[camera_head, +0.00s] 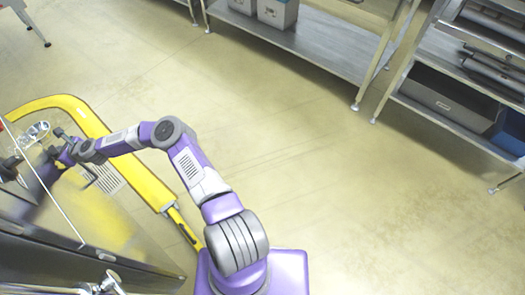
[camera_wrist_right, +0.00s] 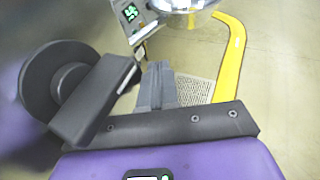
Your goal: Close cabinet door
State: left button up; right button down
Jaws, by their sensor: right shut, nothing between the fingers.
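A shiny steel cabinet (camera_head: 70,262) fills the lower left of the head view. A flat reflective panel (camera_head: 105,222) stands out from it and looks like its door standing open; I cannot tell the exact angle. My right arm reaches up and left over this panel. My right gripper (camera_head: 62,150) is beyond it, by the left edge, small and partly lost among metal parts. In the right wrist view, the gripper's grey fingers (camera_wrist_right: 157,85) are together with nothing between them. The cabinet door cannot be clearly made out in that view. My left gripper is not in view.
A yellow curved rail (camera_head: 150,185) runs along the floor, also in the wrist view (camera_wrist_right: 235,55). A floor drain grate (camera_head: 103,177) lies by it. A panel with green displays (camera_wrist_right: 130,14) is close to the gripper. Steel shelves (camera_head: 310,45) stand at the back; the middle floor is clear.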

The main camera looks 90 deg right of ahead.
jog(key=shift+w+a, duration=0.1)
jog(key=shift+a, duration=0.15)
jog(key=s+d+r+p, duration=0.1)
jog(key=s+d+r, duration=0.2)
jog(key=s+d, duration=0.5)
jog(key=d, duration=0.3)
jog(key=shift+s, duration=0.25)
jog(key=shift+d, duration=0.1)
